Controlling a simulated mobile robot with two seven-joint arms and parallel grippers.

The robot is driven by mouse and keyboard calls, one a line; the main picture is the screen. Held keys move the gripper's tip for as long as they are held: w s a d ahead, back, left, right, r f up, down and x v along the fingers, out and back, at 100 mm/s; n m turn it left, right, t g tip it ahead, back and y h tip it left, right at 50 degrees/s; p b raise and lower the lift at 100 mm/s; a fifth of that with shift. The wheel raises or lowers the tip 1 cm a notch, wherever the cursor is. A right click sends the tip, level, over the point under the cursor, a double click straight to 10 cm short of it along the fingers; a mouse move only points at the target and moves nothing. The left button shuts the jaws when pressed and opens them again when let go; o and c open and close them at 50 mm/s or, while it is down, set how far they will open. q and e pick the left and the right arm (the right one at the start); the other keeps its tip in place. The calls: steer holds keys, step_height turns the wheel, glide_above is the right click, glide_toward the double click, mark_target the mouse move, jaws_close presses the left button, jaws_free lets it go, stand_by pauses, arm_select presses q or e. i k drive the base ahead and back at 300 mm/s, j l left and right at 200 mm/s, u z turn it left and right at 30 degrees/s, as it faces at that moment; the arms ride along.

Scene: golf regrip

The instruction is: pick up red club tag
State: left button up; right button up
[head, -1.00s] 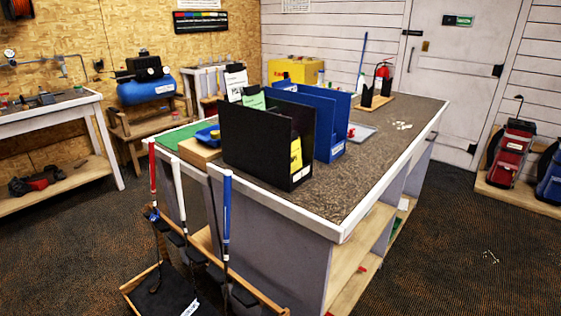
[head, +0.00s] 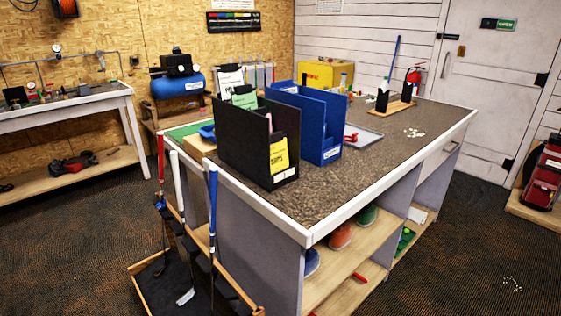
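I cannot make out the red club tag for certain. A small red item (head: 351,137) shows at the tray, just right of the blue file holder, partly hidden. Another small red object (head: 359,277) lies on the bench's low shelf. Three golf clubs stand in a wooden rack at the bench's near left end: one with a red grip (head: 161,158), one with a white grip (head: 178,180), and one with a blue and white grip (head: 212,205). Neither of my grippers is in view.
The workbench (head: 330,195) fills the middle. A black file holder (head: 240,150) and a blue one (head: 322,130) stand on it. A grey tray (head: 368,135) and small white pieces (head: 414,133) lie beyond. Carpet is open at the right; a red golf bag (head: 545,180) stands there.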

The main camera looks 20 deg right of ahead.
mark_target(354, 137)
steer(key=l, duration=0.55)
steer(key=k+l+u, duration=0.1)
steer(key=l, duration=0.4)
steer(key=k+l+u, duration=0.1)
steer(key=l, duration=0.45)
steer(key=k+l, duration=0.15)
steer(key=l, duration=0.35)
steer(key=k+l+u, duration=0.1)
steer(key=l, duration=0.45)
